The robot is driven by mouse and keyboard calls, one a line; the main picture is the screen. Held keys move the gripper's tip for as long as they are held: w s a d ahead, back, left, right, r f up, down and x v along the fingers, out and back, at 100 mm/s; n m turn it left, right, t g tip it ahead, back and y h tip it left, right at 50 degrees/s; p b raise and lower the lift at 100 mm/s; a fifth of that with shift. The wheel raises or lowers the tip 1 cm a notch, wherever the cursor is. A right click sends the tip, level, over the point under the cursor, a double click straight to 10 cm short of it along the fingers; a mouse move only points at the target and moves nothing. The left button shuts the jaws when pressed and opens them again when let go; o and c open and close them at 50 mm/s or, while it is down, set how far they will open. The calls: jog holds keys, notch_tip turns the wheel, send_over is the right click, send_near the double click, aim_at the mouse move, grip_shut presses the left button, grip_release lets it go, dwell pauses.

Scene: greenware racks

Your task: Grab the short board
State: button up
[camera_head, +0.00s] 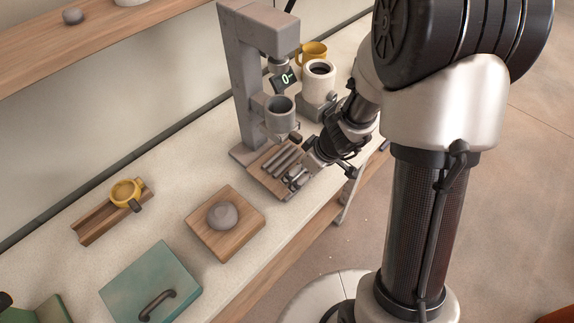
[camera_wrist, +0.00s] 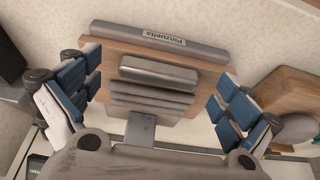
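A short wooden board (camera_head: 261,182) carrying several grey bars lies on the pale worktop, at the foot of a grey stand. My gripper (camera_head: 303,177) is over the board's near right end in the head view. In the wrist view my gripper (camera_wrist: 160,95) is open, with blue pads on either side of the board. The left pad is close to the board's edge; whether it touches, I cannot tell.
A square board (camera_head: 246,207) with a grey lump and a narrow board (camera_head: 92,227) with a yellow cup lie leftward. A teal panel (camera_head: 140,270) is nearer.

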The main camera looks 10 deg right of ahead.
jog(key=c, duration=1.3)
jog(key=shift+o, duration=0.2)
jog(key=shift+r, duration=0.1)
